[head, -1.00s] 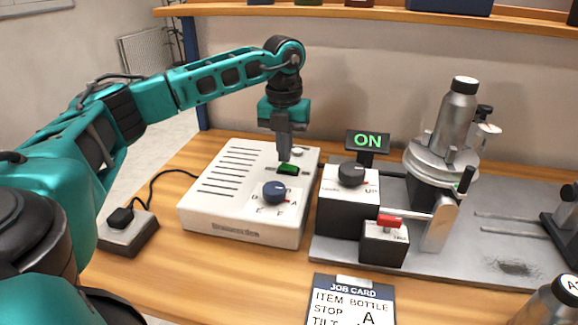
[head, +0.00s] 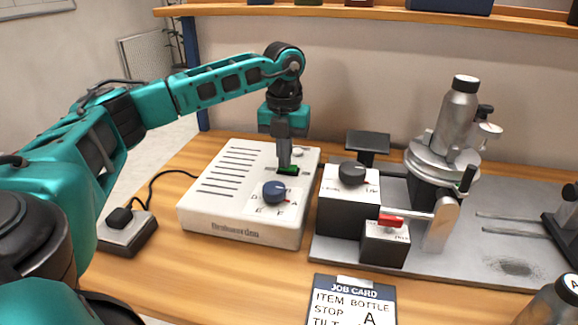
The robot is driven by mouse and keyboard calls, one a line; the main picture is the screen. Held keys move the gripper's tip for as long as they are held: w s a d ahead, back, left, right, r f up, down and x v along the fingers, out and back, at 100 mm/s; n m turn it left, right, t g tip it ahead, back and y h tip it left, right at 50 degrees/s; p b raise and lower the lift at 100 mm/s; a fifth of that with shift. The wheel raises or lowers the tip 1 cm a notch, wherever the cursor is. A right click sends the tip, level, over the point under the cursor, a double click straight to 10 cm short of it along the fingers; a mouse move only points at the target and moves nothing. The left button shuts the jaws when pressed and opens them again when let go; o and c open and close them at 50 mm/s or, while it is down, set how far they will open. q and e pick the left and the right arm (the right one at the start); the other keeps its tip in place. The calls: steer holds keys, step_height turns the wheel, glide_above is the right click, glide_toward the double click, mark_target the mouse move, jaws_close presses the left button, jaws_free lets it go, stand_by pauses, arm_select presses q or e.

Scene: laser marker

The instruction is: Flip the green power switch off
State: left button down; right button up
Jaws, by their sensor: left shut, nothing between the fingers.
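The green power switch (head: 289,171) sits on top of the white control box (head: 212,223), behind the blue dial (head: 275,192). My left gripper (head: 284,165) points straight down, shut and empty, with its fingertips at the switch, and covers part of it. I cannot tell for certain whether they touch. The display sign (head: 367,142) to the right of the box is dark, with no lettering. My right gripper is out of view.
A black-and-white box with a dark knob (head: 353,172) and a red switch (head: 390,221) stand to the right. A silver bottle (head: 457,112) is held in a metal fixture. A job card (head: 353,302) lies in front. A power strip (head: 128,236) sits at left.

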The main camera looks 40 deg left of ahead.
arm_select(q)
steer(key=shift+f, duration=0.15)
step_height(320, 180, up, 3)
steer(key=p, duration=0.3)
step_height(320, 180, up, 2)
steer(key=shift+r+p, duration=0.15)
steer(key=shift+p, duration=0.95)
steer(key=shift+r+p, duration=0.75)
steer(key=shift+r, duration=0.1)
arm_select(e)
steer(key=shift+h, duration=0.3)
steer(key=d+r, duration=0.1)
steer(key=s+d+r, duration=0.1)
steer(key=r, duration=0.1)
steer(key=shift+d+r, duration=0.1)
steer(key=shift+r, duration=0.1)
arm_select(q)
steer(key=shift+s, duration=0.1)
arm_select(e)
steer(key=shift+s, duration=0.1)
